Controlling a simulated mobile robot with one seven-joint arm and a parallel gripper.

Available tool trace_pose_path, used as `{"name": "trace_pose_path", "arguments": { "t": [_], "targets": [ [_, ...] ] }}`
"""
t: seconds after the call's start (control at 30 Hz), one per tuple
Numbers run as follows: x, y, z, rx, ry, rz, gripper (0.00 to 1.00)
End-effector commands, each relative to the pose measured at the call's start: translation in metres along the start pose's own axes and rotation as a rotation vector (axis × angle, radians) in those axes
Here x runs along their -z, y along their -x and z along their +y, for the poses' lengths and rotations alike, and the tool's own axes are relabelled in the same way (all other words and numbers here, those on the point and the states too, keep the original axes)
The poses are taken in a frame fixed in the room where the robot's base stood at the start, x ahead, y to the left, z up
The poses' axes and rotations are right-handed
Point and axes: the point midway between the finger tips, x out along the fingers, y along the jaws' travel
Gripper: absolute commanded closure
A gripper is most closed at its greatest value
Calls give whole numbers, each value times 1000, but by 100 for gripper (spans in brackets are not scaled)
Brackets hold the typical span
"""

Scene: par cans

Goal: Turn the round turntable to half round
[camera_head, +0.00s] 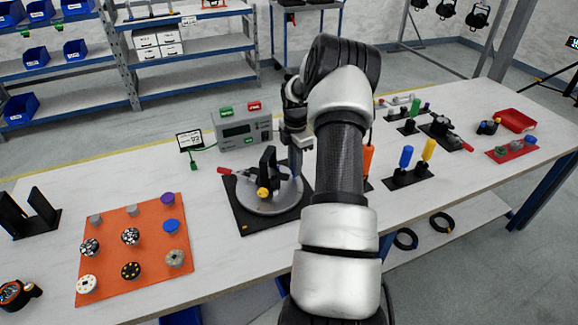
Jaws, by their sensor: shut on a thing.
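The round turntable (262,208) is a grey disc on a black square base plate (250,228), near the middle of the white table. It carries a black upright bracket (268,168), a yellow knob (263,192) and a red-tipped part (224,170) at its left. My gripper (296,172) points down at the right rim of the turntable. It is shut on a part of the turntable there. My arm hides the right side of the base plate, and the exact grip is too small to see clearly.
A grey meter box (243,134) with green and red tops stands behind the turntable. An orange mat (112,272) with several knobs lies at the left. Blue and yellow handles (406,157) stand right of my arm. A red tray (515,121) is at the far right.

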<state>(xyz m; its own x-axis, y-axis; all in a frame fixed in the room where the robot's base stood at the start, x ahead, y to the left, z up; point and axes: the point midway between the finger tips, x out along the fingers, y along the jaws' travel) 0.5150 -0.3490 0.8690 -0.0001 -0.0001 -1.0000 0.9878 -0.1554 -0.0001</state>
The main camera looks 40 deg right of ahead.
Motion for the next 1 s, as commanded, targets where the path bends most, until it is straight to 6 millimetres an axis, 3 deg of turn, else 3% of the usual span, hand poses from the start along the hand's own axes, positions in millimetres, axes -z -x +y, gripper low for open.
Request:
{"name": "trace_pose_path", "arguments": {
  "t": [1.0],
  "targets": [
    [7,1,43,-2,494,0,100]
  ]
}}
